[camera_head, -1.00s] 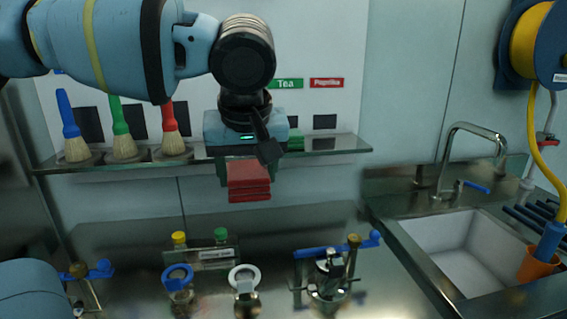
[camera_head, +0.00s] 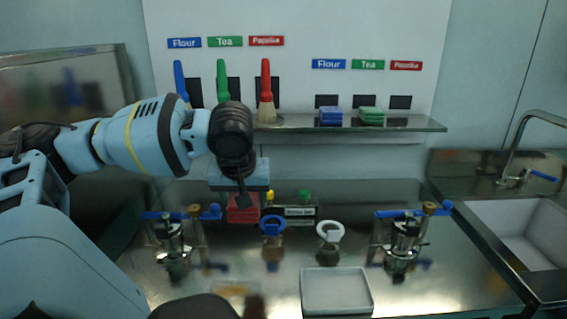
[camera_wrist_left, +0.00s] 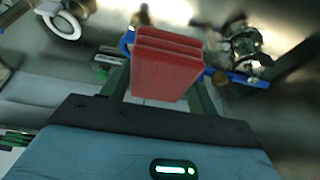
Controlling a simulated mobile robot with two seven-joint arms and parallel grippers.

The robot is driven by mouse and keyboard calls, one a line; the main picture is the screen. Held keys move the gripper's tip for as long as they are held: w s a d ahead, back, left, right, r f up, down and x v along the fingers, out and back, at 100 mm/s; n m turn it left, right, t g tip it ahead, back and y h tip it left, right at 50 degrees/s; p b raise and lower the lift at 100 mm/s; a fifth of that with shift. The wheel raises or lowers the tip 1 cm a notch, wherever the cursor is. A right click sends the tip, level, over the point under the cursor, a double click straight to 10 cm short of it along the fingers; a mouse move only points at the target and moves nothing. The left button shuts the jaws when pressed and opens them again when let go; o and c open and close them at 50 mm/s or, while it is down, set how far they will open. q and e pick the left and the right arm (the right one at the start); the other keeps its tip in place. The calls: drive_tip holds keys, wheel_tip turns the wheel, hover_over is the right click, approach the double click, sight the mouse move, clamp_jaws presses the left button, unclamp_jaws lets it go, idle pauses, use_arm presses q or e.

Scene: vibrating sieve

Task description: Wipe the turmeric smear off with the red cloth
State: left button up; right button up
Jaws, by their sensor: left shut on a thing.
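The red cloth (camera_head: 243,209) is a folded, block-like stack. It hangs below my left gripper (camera_head: 241,192), above the steel worktop (camera_head: 340,250) at the left of centre. The left wrist view shows the red cloth (camera_wrist_left: 168,68) pinched between the two dark green fingers of my left gripper (camera_wrist_left: 165,75). I cannot make out the turmeric smear for certain; a faint yellowish patch on the worktop near the bottom could be a reflection. My right gripper is not in view.
A white tray (camera_head: 336,292) lies at the front of the worktop. Clamp fittings with blue handles (camera_head: 172,240) (camera_head: 404,235), a blue ring (camera_head: 272,226) and a white ring (camera_head: 329,231) stand behind it. A shelf (camera_head: 400,124) holds brushes and cloths. A sink (camera_head: 520,232) is at right.

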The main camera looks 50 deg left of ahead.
use_arm(q)
drive_tip(key=w+d+f+m+t+h, duration=0.1)
drive_tip(key=w+d+f+m, duration=0.3)
drive_tip(key=d+f, duration=0.6)
drive_tip(key=w+d+m+h, duration=0.1)
drive_tip(key=d+m, duration=0.2)
drive_tip(key=d, duration=0.5)
drive_tip(key=w+d+m+h, duration=0.1)
drive_tip(key=w+d+m, duration=0.1)
drive_tip(key=d, duration=0.7)
drive_tip(key=shift+w+d+f+m+t, duration=0.2)
drive_tip(key=shift+w+d+m+t, duration=0.15)
drive_tip(key=shift+m, duration=0.25)
